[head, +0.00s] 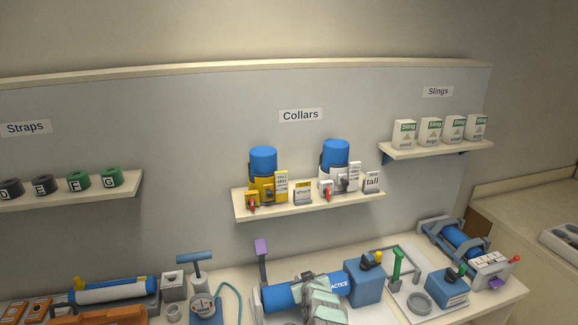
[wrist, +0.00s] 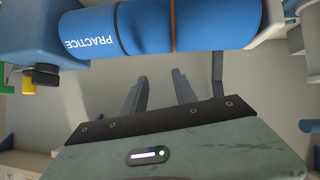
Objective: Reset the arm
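My gripper (wrist: 160,77) shows in the wrist view with its two dark grey fingers apart and nothing between them. Bare pale surface shows through the gap. A blue cylinder marked PRACTICE (wrist: 150,28) lies across the top of the wrist view, beyond the fingertips, with a thin brown band around it. In the head view the same blue PRACTICE cylinder (head: 287,294) lies on the bench at the bottom centre. My pale green and grey arm end (head: 322,300) is in front of it and hides part of it. The fingers cannot be made out there.
A blue block (head: 365,282) stands at the cylinder's right end, and a purple-topped post (head: 262,262) at its left. A gauge (head: 204,307) and a blue-handled pump (head: 194,262) stand to the left. The Collars shelf (head: 310,206) juts out above the bench. The space between is open.

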